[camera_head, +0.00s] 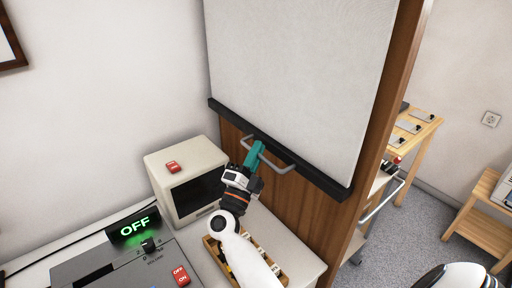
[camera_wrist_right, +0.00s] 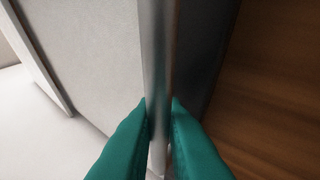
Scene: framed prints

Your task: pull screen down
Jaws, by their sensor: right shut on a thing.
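The white screen (camera_head: 300,70) hangs in front of a brown wooden panel, with a black bar (camera_head: 280,150) along its bottom edge. A grey metal handle (camera_head: 284,166) sticks out below the bar. My right gripper (camera_head: 256,151) has its teal fingers shut on the handle, near its left part. In the right wrist view the fingers (camera_wrist_right: 160,125) press on both sides of the handle's metal rod (camera_wrist_right: 157,60). The fingers hide part of the handle. My left gripper is not in view.
A beige monitor (camera_head: 184,160) with a red tag stands left of the arm. A wooden tray (camera_head: 213,252) lies under my forearm. A grey device (camera_head: 105,268) and a lit OFF sign (camera_head: 135,227) are at lower left. Wooden tables (camera_head: 425,130) stand at right.

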